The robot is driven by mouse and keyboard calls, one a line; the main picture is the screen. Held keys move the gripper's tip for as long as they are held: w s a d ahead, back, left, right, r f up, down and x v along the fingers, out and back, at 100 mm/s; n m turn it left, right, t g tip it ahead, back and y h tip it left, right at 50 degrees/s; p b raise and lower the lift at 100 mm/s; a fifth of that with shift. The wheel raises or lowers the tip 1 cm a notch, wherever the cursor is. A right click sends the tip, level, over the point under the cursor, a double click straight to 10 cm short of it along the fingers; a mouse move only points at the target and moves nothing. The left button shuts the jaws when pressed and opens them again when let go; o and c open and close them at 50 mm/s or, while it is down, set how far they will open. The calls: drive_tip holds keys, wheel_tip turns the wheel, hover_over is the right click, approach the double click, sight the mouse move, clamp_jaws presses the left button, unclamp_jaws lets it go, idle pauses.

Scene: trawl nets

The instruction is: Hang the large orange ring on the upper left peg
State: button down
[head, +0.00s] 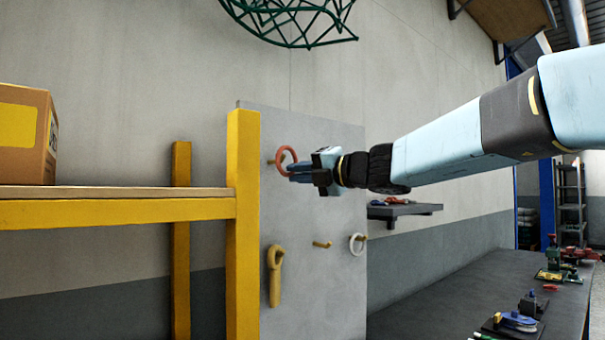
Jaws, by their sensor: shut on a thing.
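The orange ring (285,148) is held in the blue fingers of my gripper (294,173), in front of the upper left part of a grey peg board (310,125). My gripper reaches in from the right and is shut on the ring's lower right side. The tan upper left peg (271,161) shows at the ring's left edge. I cannot tell whether the peg passes through the ring or lies behind it. My gripper hides part of the board's upper half.
Lower on the board are a yellow tool (275,278), a bare peg (321,245) and a white ring (357,243) on a peg. A yellow-framed shelf (120,213) with a box (27,135) stands left. A small shelf (405,210) and a dark workbench (450,295) are right.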

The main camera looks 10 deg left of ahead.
sight(290, 174)
drive_tip(key=shift+w+a+f, duration=0.1)
drive_tip(key=shift+w+a, duration=1.1)
drive_tip(key=shift+a, duration=0.2)
drive_tip(key=shift+w+a+f, duration=0.35)
drive_tip(key=shift+a+f, duration=0.05)
drive_tip(key=shift+f, duration=0.1)
drive_tip(key=shift+f, duration=0.1)
drive_tip(key=c, duration=1)
unclamp_jaws()
drive_tip(key=shift+c, duration=0.2)
drive_tip(key=v, duration=1.3)
drive_tip(key=shift+s+d, duration=0.15)
drive_tip(key=shift+d, duration=0.2)
